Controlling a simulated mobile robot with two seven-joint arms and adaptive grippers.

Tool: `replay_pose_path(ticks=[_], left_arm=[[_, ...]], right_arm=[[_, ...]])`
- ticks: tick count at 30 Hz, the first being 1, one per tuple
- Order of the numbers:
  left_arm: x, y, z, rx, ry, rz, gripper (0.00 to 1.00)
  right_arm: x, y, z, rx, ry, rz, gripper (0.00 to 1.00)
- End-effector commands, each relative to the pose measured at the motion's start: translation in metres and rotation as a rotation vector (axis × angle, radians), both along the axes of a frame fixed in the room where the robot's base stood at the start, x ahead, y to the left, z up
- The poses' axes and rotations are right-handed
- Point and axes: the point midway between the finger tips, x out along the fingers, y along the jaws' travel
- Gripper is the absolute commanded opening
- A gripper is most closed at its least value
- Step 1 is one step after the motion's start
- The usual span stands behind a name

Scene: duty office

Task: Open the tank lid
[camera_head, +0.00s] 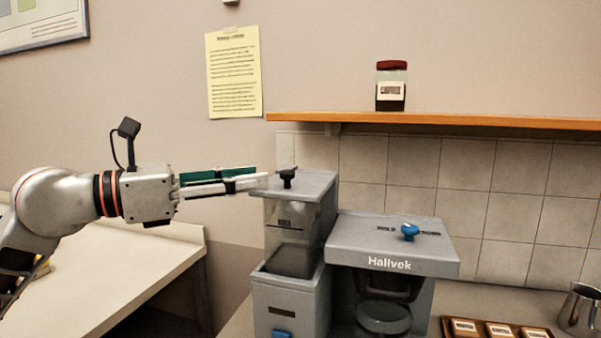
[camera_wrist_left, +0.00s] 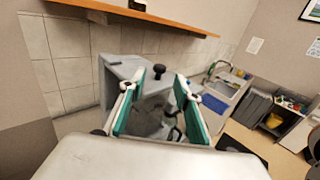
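The coffee machine's tank (camera_head: 290,232) is a grey, partly see-through box at the machine's left. Its flat grey lid (camera_head: 318,184) lies on top and looks shut, with a small black knob (camera_head: 287,173) standing up from it. My left gripper (camera_head: 259,178) comes in level from the left, its fingertips at the lid's left edge, just short of the knob. In the left wrist view the two green-lined fingers (camera_wrist_left: 155,86) are spread apart with nothing between them. The knob (camera_wrist_left: 158,71) shows just beyond the tips, roughly centred between them. My right gripper is out of view.
The machine's main body (camera_head: 393,245), with a blue knob (camera_head: 409,231) on top, stands right of the tank. A wooden shelf (camera_head: 450,121) with a coffee jar (camera_head: 391,88) is above. A tray (camera_head: 447,327) and a metal jug (camera_head: 580,312) are at right.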

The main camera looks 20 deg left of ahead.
Motion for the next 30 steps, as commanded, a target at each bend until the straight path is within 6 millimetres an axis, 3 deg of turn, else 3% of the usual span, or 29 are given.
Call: replay_pose_path(ticks=[5,18,29,30], left_arm=[[0.008,-0.008,0.003,-0.001,-0.001,0.0,0.33],[0.049,-0.052,0.002,-0.002,0.001,-0.001,0.33],[0.053,-0.057,0.0,0.0,0.0,0.001,0.33],[0.053,-0.057,0.0,0.0,0.0,0.001,0.27]], right_arm=[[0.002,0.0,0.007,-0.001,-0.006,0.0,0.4],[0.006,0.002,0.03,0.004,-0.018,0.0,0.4],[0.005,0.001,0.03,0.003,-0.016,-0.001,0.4],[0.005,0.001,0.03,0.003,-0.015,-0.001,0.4]])
